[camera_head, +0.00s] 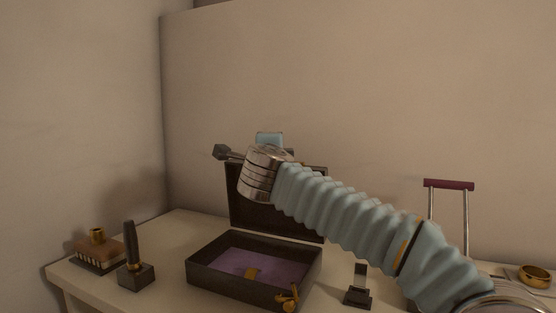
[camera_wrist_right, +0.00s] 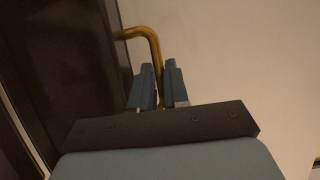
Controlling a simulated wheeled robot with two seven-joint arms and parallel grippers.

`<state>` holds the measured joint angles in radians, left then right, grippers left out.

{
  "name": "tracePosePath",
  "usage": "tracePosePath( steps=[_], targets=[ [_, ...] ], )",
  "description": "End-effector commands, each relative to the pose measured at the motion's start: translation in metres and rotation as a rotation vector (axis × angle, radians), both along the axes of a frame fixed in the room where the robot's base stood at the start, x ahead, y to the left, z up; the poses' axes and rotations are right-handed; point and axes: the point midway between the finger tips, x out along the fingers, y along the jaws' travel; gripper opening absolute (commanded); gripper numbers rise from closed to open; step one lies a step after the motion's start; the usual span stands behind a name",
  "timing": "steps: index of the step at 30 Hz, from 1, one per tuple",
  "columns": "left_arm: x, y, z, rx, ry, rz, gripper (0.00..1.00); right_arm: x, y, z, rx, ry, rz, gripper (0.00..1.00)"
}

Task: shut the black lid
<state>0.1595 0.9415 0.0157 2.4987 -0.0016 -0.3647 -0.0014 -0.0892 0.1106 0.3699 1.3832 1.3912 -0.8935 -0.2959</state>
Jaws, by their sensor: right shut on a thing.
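The black lid (camera_head: 250,217) stands open, roughly upright, at the back of a black box (camera_head: 225,283) with a purple lining (camera_head: 275,268). My right arm reaches across in front and hides much of the lid's upper part. In the right wrist view the lid's dark face (camera_wrist_right: 65,65) fills the left side. A bent brass handle (camera_wrist_right: 146,33) beside it runs down between the fingers of my right gripper (camera_wrist_right: 161,88), which is shut on it. My left gripper is not in view.
A brush-like block (camera_head: 97,256) and a dark upright tool on a base (camera_head: 135,275) stand left of the box. A small dark stand (camera_head: 358,290) is to its right. A frame with a maroon bar (camera_head: 448,184) and a brass ring (camera_head: 535,276) are farther right. A wall rises behind.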

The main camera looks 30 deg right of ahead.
Motion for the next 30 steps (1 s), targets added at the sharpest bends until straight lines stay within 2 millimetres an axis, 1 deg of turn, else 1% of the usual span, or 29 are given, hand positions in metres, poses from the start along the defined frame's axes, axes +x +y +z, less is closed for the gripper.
tracePosePath(
  steps=[1, 3, 10, 15, 25, 26, 27, 30],
  targets=[
    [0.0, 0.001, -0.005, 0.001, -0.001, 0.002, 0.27, -0.004, 0.005, -0.003, 0.0, 0.001, 0.001, 0.0],
    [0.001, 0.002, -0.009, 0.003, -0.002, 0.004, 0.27, -0.009, 0.011, -0.005, -0.025, -0.016, 0.0, 0.0],
    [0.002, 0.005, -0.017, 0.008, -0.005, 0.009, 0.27, -0.019, 0.022, -0.005, -0.087, -0.071, 0.0, 0.0],
    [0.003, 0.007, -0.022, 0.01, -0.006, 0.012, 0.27, -0.021, 0.025, -0.005, -0.093, -0.079, -0.001, 0.0],
    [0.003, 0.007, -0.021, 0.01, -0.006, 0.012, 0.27, -0.021, 0.025, -0.004, -0.093, -0.076, -0.002, 0.0],
    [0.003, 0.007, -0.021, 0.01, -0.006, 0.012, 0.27, -0.021, 0.025, -0.004, -0.093, -0.076, -0.002, 0.18],
    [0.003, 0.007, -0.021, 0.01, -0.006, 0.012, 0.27, -0.021, 0.025, -0.004, -0.093, -0.076, -0.002, 0.21],
    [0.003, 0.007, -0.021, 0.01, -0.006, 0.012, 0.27, -0.021, 0.025, -0.004, -0.092, -0.077, -0.002, 0.21]
  ],
)
